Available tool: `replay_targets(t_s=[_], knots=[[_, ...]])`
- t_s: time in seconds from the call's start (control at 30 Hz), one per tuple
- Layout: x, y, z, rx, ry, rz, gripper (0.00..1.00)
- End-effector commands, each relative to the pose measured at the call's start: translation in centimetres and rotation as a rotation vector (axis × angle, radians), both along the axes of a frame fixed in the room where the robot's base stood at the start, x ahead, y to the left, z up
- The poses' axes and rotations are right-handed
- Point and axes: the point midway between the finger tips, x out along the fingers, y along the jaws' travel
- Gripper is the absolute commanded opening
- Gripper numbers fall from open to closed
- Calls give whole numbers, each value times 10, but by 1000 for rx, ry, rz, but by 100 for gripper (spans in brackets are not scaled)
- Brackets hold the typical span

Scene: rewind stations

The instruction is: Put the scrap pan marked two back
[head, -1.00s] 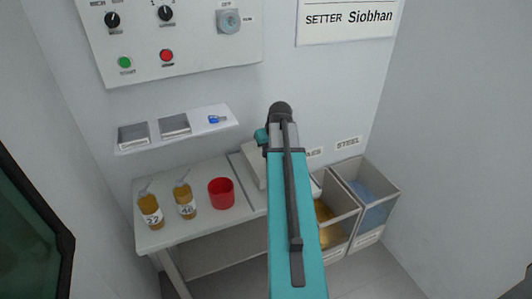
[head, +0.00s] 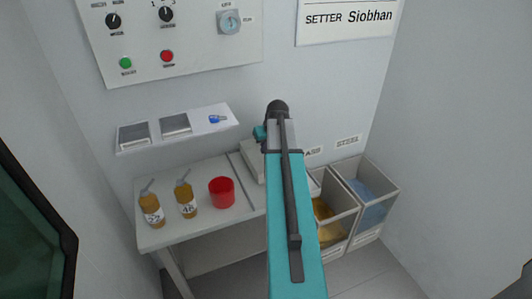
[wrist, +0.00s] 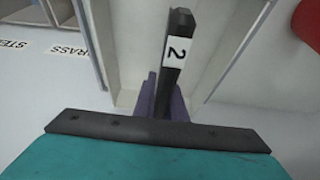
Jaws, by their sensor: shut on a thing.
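The scrap pan marked two shows in the wrist view by its dark handle (wrist: 176,62), which bears a white label with a 2. My gripper (wrist: 164,98) has its purple fingers shut on this handle. A pale, flat-sided surface lies beyond the handle; I cannot tell how much of it is the pan. In the head view my teal arm covers the gripper and the handle. A pale object (head: 253,163) shows partly to the left of the arm on the bench; I cannot tell what it is.
The bench (head: 165,235) holds two amber bottles (head: 152,208) (head: 187,198) and a red cup (head: 222,192). A shelf (head: 178,132) hangs above, below a control panel (head: 190,60). Right of my arm stand a bin of brass-coloured scrap (head: 335,225) and a bin of bluish scrap (head: 365,235).

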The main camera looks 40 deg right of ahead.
Motion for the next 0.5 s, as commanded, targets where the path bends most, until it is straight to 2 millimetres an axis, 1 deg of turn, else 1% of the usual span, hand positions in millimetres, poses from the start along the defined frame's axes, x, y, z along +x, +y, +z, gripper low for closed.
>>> replay_targets(t_s=[0.23, 0.5], knots=[[0, 0, -20, 0, 0, 0, 0], [0, 0, -25, -1, -2, 0, 0]])
